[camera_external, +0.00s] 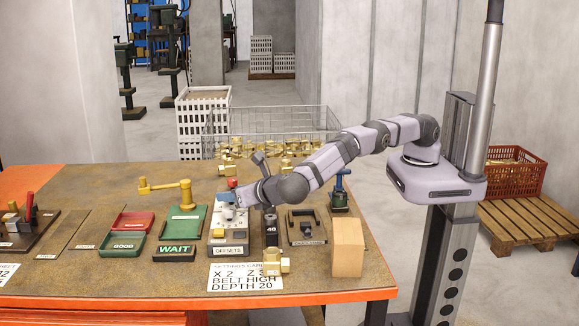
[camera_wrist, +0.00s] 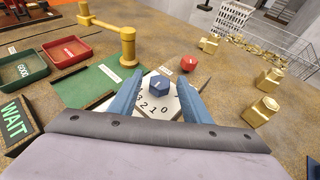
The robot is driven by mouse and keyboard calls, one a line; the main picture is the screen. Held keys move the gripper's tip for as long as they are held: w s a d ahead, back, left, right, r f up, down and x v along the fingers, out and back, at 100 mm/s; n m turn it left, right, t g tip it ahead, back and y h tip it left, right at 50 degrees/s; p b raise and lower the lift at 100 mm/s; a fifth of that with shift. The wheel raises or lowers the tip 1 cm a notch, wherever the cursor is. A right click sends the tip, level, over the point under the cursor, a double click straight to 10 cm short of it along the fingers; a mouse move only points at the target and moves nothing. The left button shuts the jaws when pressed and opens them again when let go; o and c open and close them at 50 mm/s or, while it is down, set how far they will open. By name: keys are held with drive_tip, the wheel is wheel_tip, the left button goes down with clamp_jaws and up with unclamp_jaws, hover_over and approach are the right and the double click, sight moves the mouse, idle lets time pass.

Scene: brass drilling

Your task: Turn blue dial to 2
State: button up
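The blue dial (camera_wrist: 156,84) is a hexagonal knob on a pale plate (camera_wrist: 150,104) with digits 3, 2, 1 and 0 visible around its near side. A small white mark shows on its top; I cannot tell which digit it points to. My gripper (camera_wrist: 158,88) is open, one blue-grey finger on each side of the dial; contact cannot be told. In the external view my gripper (camera_external: 238,197) is low over the panel labelled OFFSETS (camera_external: 229,249), hiding the blue dial there. A red knob (camera_wrist: 188,64) stands just beyond the dial.
Right of the panel are a black unit marked 40 (camera_external: 270,230) and a wooden block (camera_external: 347,247). Brass parts (camera_wrist: 267,80) lie to the right. A settings card (camera_external: 245,277) lies in front.

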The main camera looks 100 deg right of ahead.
drive_tip(key=shift+a, duration=0.1)
drive_tip(key=shift+s+a, duration=0.15)
drive_tip(key=b+v, duration=0.1)
drive_tip(key=v, duration=0.3)
drive_tip(key=shift+s+a+r, duration=0.15)
drive_tip(key=shift+s+a, duration=0.05)
drive_tip(key=shift+a, duration=0.1)
drive_tip(key=shift+v, duration=1)
drive_tip(key=shift+r, duration=0.2)
